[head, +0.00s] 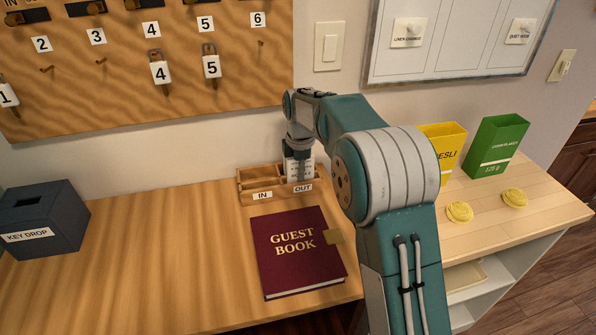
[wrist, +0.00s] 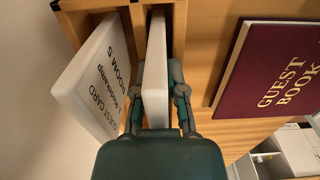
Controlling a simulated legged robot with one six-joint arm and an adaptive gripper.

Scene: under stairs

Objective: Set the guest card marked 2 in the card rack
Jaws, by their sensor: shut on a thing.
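My gripper (wrist: 160,95) is shut on a white card (wrist: 155,75), seen edge-on in the wrist view, so its face and number cannot be read there. The wooden card rack (head: 262,198), labelled IN and OUT, stands on the counter against the wall. It also shows in the wrist view (wrist: 108,8). The held card lines up between two rack walls; how deep it sits cannot be told. In the head view my gripper (head: 299,155) is at the OUT end.
A maroon guest book (head: 295,255) lies just in front of the rack. A dark key drop box (head: 42,215) stands at left. Yellow (head: 446,145) and green (head: 497,145) packets and two yellow bundles (head: 459,212) are at right. Bare counter lies left of the book.

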